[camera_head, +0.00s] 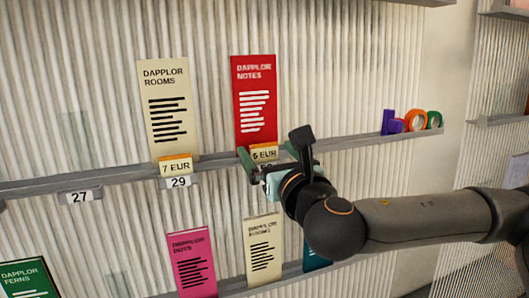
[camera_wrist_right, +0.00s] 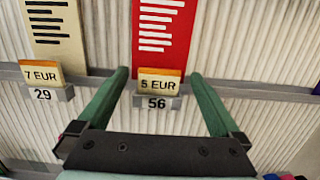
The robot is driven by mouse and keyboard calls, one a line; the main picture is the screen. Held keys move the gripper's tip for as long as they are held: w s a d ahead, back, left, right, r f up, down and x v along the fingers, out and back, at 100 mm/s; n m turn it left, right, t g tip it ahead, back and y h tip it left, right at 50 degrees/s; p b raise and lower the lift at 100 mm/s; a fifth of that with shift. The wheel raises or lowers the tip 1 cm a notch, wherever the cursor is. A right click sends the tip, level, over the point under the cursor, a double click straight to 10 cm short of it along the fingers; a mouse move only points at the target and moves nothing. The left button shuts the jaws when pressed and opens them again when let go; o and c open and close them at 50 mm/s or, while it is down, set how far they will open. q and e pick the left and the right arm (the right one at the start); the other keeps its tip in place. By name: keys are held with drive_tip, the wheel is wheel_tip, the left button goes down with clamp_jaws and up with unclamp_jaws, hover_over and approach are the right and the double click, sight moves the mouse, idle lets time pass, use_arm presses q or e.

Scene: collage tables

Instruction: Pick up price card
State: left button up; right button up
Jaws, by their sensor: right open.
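A price card reading 5 EUR (camera_head: 264,153) stands on the upper shelf ledge in front of the red DAPPLOR NOTES booklet (camera_head: 255,100). In the right wrist view the card (camera_wrist_right: 160,82) has an orange top edge and sits in a holder above the number 56 (camera_wrist_right: 157,102). My right gripper (camera_head: 266,151) is open, with one green finger on each side of this card. In the right wrist view, gaps show between the card and both fingers. A second card, 7 EUR (camera_head: 175,167), stands to the left above number 29 (camera_head: 179,182). My left gripper is not in view.
The cream DAPPLOR ROOMS booklet (camera_head: 165,105) stands behind the 7 EUR card. The upper shelf ledge (camera_head: 120,179) carries a number 27 label (camera_head: 80,197) and colourful rings (camera_head: 415,121) at its right end.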

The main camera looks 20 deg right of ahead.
drive_tip(key=shift+w, duration=1.35)
drive_tip(key=shift+c, duration=0.2)
drive_tip(key=c, duration=1.3)
drive_tip(key=shift+r, duration=0.1)
